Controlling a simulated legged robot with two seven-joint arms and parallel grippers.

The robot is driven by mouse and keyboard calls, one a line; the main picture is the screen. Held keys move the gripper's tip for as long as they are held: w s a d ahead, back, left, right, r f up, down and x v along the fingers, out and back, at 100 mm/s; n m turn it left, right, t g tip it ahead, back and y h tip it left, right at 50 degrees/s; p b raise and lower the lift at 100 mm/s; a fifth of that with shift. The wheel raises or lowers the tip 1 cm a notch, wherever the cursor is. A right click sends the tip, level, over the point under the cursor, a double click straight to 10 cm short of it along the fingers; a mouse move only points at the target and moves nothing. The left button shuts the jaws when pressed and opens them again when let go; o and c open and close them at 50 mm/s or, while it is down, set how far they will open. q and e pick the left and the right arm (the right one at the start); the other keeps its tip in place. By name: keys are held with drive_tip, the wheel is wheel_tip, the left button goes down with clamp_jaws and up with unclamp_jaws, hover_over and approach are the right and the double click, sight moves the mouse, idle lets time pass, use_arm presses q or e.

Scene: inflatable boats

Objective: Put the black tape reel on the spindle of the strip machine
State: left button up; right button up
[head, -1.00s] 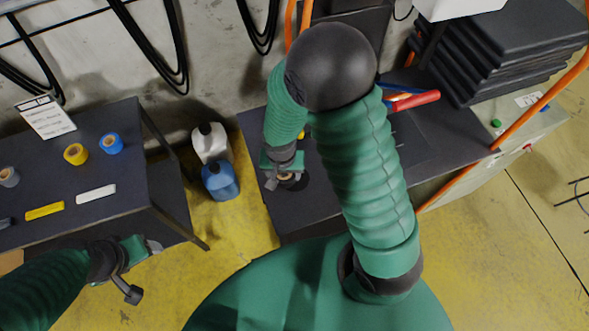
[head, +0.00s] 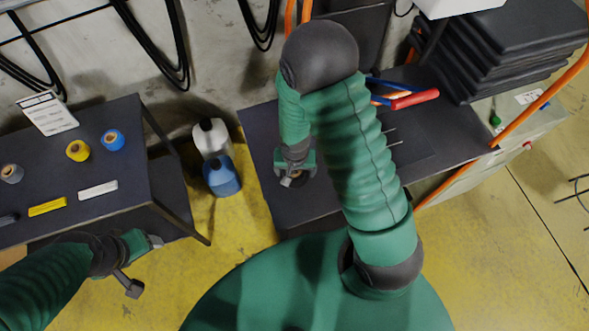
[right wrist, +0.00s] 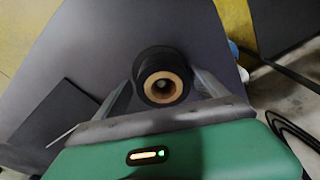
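The black tape reel (right wrist: 146,66) with its tan core shows in the right wrist view, between the two fingers of my right gripper (right wrist: 163,84). The fingers lie close against both its sides and appear shut on it. In the head view my right gripper (head: 291,179) is over the left part of the middle table, and the reel is mostly hidden beneath it. I cannot make out the spindle or tell which thing is the strip machine. My left gripper (head: 155,241) is near the front of the left table; its fingers are too small to read.
The left table (head: 120,160) carries blue (head: 112,140), yellow (head: 77,151) and grey (head: 12,173) tape rolls, flat bars and a sign. White (head: 210,138) and blue (head: 221,177) jugs stand between the tables.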

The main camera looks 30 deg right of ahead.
drive_tip(key=shift+w+a+r, duration=0.1)
drive_tip(key=shift+a+r, duration=0.05)
drive_tip(key=shift+r, duration=0.25)
drive_tip(key=s+a+r+n, duration=0.2)
drive_tip(key=r+n, duration=0.1)
drive_tip(key=r, duration=0.5)
drive_tip(key=s+a+r+n+t+p, duration=0.1)
drive_tip(key=r+n, duration=0.3)
drive_tip(key=r, duration=0.5)
drive_tip(key=shift+s+a+y, duration=0.4)
drive_tip(key=shift+s+a, duration=0.35)
drive_tip(key=shift+s, duration=0.05)
